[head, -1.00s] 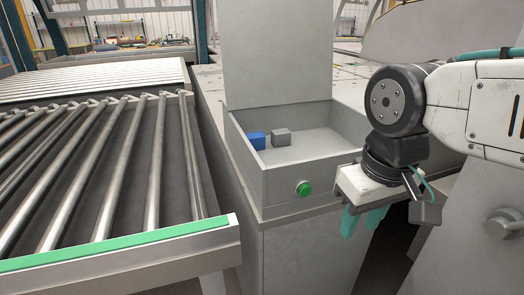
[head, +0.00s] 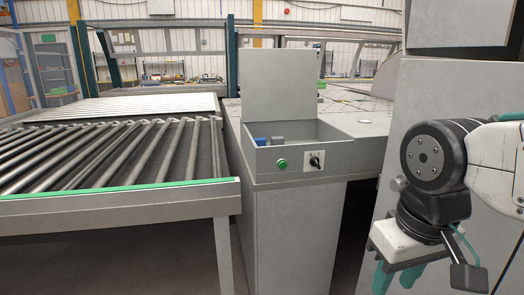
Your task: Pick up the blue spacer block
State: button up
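The blue spacer block (head: 261,141) sits inside an open grey box (head: 345,158) at the middle of the head view. Only its upper part shows above the box's front wall. A grey block (head: 278,140) is close to its right, also partly hidden by that wall. My gripper (head: 397,277) hangs at the lower right, pointing down, well apart from the box and nearer to me. Its two teal fingers are spread with a gap between them, and nothing shows between them. The fingertips are near the bottom edge of the picture.
The box has a raised back panel (head: 278,85), a green button (head: 282,164) and a black rotary switch (head: 316,160) on its front. It stands on a grey pedestal (head: 288,235). A roller conveyor (head: 100,155) with a green edge lies left. A tall grey cabinet (head: 400,115) stands right.

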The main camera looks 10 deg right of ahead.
aim_at(260, 142)
jog(key=u, duration=1.2)
jog(key=i, duration=1.7)
jog(key=z, duration=1.15)
jog(key=i, duration=0.5)
jog(key=u, duration=0.05)
